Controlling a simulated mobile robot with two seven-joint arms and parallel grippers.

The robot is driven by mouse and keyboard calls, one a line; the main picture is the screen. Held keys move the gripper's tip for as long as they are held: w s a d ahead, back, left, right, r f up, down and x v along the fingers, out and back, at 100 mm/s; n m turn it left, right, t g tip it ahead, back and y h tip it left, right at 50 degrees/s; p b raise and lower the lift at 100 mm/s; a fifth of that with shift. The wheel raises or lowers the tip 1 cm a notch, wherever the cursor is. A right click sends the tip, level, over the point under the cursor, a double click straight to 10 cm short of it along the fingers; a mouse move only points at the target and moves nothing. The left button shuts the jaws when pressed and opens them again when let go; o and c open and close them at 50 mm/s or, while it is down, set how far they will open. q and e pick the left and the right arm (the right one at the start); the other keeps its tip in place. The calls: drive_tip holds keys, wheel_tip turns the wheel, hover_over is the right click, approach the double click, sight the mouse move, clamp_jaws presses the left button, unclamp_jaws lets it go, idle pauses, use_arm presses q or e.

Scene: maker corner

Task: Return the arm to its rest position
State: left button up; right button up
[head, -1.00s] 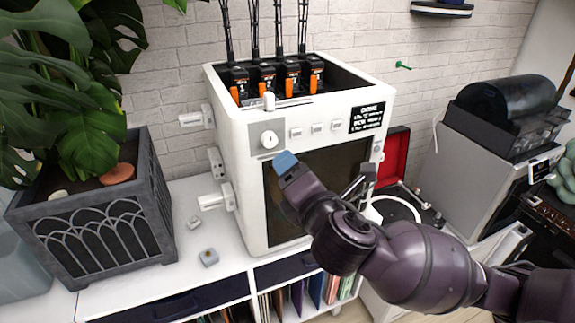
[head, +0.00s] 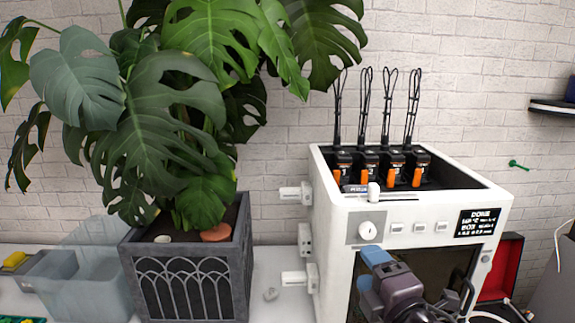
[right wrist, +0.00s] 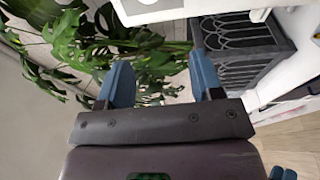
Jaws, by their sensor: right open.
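My right gripper (head: 374,258) is in front of the white cabinet-like machine (head: 340,222), near the dark window below its dial. In the right wrist view the two blue fingers of my right gripper (right wrist: 160,88) stand apart with nothing between them. My right arm comes in from the bottom right of the head view, and most of it is out of the picture. My left gripper does not show in either view.
A grey planter (head: 190,288) with a large leafy plant (head: 190,90) stands left of the machine. A clear bin (head: 85,262) is at the far left. A red-lined open case (head: 498,268) is at the right. A green peg (head: 518,165) sticks out of the brick wall.

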drive_tip(key=s+d+f+m+g, duration=0.1)
drive_tip(key=d+f+m, duration=0.2)
drive_tip(key=f+m, duration=0.5)
drive_tip(key=s+d+f+m+g, duration=0.1)
drive_tip(key=d+f+m, duration=0.2)
drive_tip(key=f+m, duration=0.55)
drive_tip(key=s+d+f+m+g+h, duration=0.2)
drive_tip(key=s+d+f, duration=0.1)
drive_tip(key=s+f, duration=0.5)
drive_tip(key=s+d+f+m+g+h+b, duration=0.1)
drive_tip(key=s+d+f, duration=0.3)
drive_tip(key=s+f, duration=0.4)
wheel_tip(320, 180, down, 3)
drive_tip(key=shift+r+m+g+h, duration=0.1)
drive_tip(key=shift+m+g+h, duration=0.3)
drive_tip(key=shift+h, duration=0.5)
